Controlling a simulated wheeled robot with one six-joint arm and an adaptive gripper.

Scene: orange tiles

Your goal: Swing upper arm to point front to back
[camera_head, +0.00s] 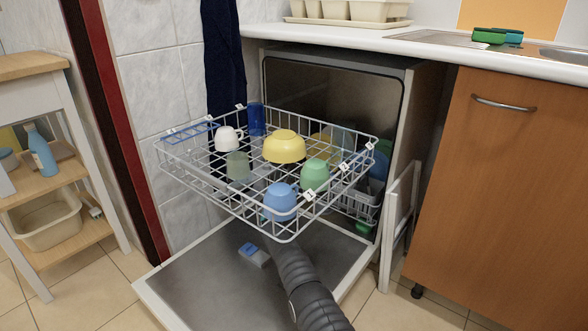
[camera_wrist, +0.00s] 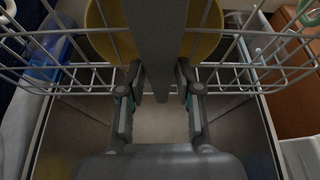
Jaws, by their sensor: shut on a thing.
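The upper arm (camera_wrist: 158,40), a flat grey bar under the dish rack, runs up the middle of the wrist view, lengthwise away from me. My gripper (camera_wrist: 158,82) is under the rack with one finger on each side of the bar, shut on it. In the head view my own arm reaches up from the bottom edge to beneath the rack's front. There the bar and my fingers are hidden by the rack and its dishes.
The pulled-out white wire rack (camera_head: 226,197) holds cups and bowls, including a yellow bowl (camera_head: 284,147) and a blue one (camera_head: 280,201). The lowered dishwasher door (camera_head: 200,285) lies below, with a small blue-and-white packet (camera_head: 253,255) on it. A wooden cabinet (camera_head: 500,190) stands right.

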